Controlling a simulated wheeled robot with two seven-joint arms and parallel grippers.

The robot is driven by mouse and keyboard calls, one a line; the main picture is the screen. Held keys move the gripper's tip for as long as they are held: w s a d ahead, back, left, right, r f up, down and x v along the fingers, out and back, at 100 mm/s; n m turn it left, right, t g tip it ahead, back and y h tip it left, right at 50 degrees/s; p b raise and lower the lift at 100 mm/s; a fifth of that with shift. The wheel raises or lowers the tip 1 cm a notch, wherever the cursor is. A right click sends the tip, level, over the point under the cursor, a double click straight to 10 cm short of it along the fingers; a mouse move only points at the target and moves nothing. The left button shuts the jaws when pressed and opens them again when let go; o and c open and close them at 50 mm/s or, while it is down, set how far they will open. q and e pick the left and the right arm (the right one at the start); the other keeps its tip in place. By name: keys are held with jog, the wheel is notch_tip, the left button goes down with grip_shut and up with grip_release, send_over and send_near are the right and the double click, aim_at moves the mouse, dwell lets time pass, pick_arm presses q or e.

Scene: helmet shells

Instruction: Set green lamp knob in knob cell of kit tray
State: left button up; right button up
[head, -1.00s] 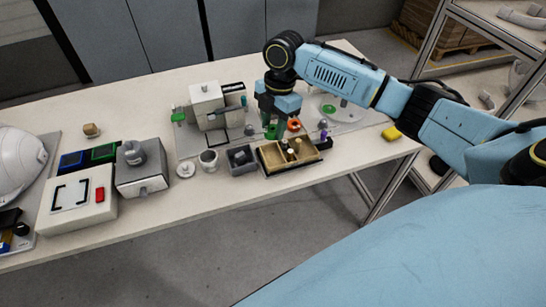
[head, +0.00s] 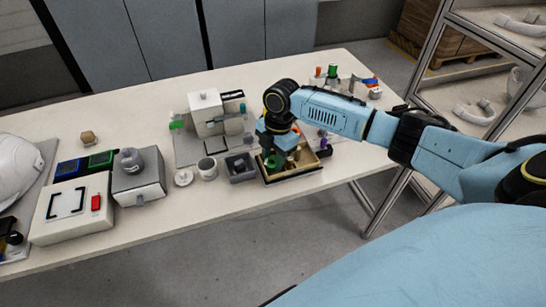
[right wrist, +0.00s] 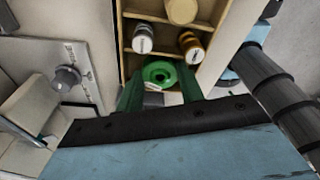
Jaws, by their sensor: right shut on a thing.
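The green lamp knob (right wrist: 160,73), a round green piece with a dark centre, sits between the fingers of my right gripper (right wrist: 160,90) in the right wrist view. That gripper (head: 274,160) is shut on it, low over the left part of the kit tray (head: 293,179) in the head view. The tray is tan with a dark outside and has several cells; a silver and an amber cylinder (right wrist: 190,43) stand in cells beside the knob. Whether the knob touches the cell floor is hidden. My left gripper is not in view.
A grey bin (head: 241,168) and a white cup (head: 208,168) stand left of the tray. A white machine (head: 207,110) is behind it. A purple-topped piece (head: 323,143) is close on the right. The table's front edge is just below the tray.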

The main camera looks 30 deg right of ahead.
jog(key=o, duration=0.8)
jog(key=shift+f, duration=0.15)
jog(key=shift+c, duration=0.2)
notch_tip(320, 180, up, 12)
jog(key=d+p, duration=0.1)
jog(key=shift+w+d+p, duration=0.15)
jog(key=shift+d+p, duration=0.15)
jog(key=shift+d, duration=0.1)
